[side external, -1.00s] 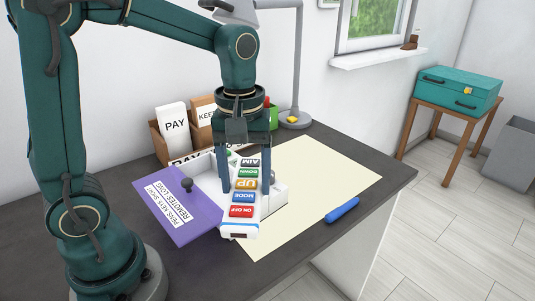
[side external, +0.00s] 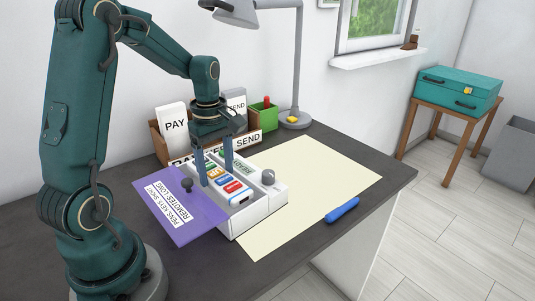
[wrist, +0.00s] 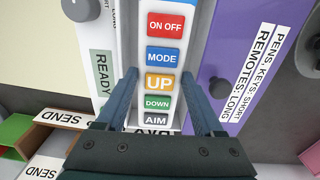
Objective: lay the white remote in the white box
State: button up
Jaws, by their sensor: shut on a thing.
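The white remote (side external: 240,200) has coloured buttons marked ON OFF, MODE, UP, DOWN and AIM. It lies lengthwise in the long open compartment of the white box (side external: 262,208), low between its walls. Whether it touches the floor of the box is hard to tell. My gripper (side external: 215,177) points down and is shut on the remote's sides. In the wrist view, my gripper (wrist: 160,78) has a finger on each side of the remote (wrist: 181,80), around the UP button.
A purple panel (side external: 155,190) with a dark knob, labelled for pens, keys and remotes, lies left of the box. A grey knob (side external: 268,177) and a READY label are on the box's right part. Card holders and a lamp (side external: 295,115) stand behind.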

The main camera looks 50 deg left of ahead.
aim_at(217, 173)
jog(key=shift+f, duration=1.95)
jog(key=shift+f, duration=0.1)
jog(key=o, duration=1.2)
